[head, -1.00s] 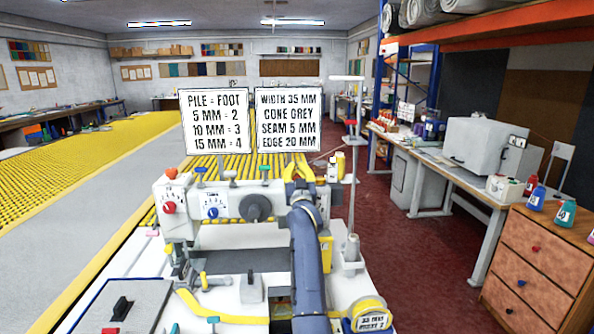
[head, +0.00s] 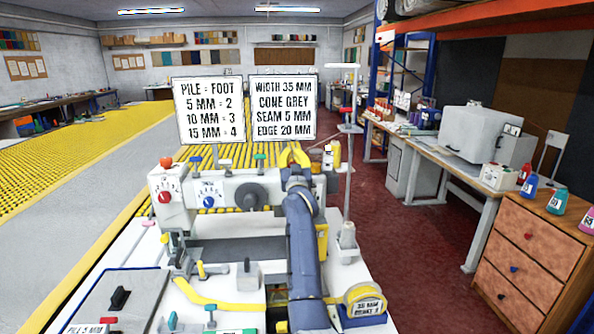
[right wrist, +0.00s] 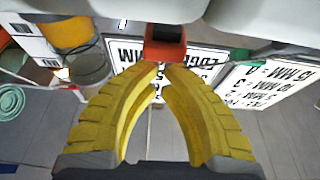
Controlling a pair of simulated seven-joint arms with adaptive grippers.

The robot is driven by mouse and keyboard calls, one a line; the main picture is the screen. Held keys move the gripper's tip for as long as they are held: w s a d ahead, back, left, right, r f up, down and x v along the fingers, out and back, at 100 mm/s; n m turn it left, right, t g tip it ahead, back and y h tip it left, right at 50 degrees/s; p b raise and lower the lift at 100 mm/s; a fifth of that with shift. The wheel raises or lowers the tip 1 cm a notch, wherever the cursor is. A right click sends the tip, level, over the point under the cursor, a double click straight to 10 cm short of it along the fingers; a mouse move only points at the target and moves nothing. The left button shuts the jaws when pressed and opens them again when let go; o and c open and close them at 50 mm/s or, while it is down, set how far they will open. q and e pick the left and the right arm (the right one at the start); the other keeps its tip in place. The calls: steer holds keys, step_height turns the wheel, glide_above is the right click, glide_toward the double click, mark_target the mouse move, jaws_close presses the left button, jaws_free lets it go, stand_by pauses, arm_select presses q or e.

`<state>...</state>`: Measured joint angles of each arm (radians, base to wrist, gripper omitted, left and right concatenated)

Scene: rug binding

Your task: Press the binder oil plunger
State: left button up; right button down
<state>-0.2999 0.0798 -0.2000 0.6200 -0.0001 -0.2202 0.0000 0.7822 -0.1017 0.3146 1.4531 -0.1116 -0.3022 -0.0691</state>
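The binding machine (head: 225,185) stands on the white table, with a red knob (head: 166,162), a blue cap (head: 196,159) and a green cap (head: 260,157) along its top. No label shows which one is the oil plunger. My right gripper (head: 295,150) is over the machine's right end, its yellow fingers pointing away from me. In the right wrist view the fingertips (right wrist: 162,68) are nearly together, with nothing held between them. A red-orange block (right wrist: 165,45) lies just past the tips, against the pale machine body; I cannot tell whether they touch. My left gripper is not in view.
Two sign boards (head: 210,110) stand behind the machine. A thread stand (head: 348,190) rises to the right of my right arm. A yellow tape roll (head: 365,300) sits at the table's front right. A wooden drawer cabinet (head: 530,255) is further right, across red floor.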

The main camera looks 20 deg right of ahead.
steer(key=shift+s+a+r, duration=0.1)
steer(key=shift+s+r, duration=0.2)
steer(key=shift+r, duration=0.25)
steer(key=v, duration=0.9)
steer(key=shift+s, duration=0.25)
steer(key=shift+a+r, duration=0.1)
steer(key=shift+r, duration=0.05)
